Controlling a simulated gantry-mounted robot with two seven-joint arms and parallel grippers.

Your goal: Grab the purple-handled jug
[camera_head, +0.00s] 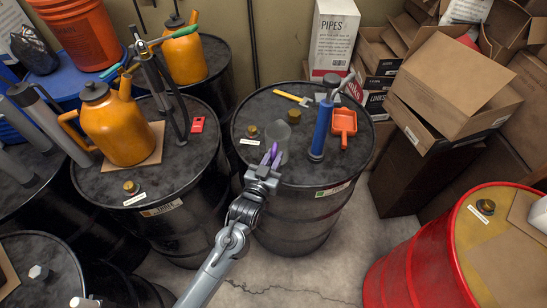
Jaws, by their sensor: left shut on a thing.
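The jug (279,131) is a small grey, see-through vessel with a purple handle (269,153) on its near side. It is at the front part of the middle black drum's top (258,106). My left gripper (268,163) reaches in from below and is shut on the purple handle. The fingers and wrist hide part of the handle. I cannot tell whether the jug's base touches the drum top. My right gripper is not in view.
On the same drum stand a blue hand pump (321,130), an orange scoop (343,123) and a yellow tool (291,98). An orange can (116,125) stands on the left drum. Cardboard boxes (450,85) are piled right, behind a red drum (415,262).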

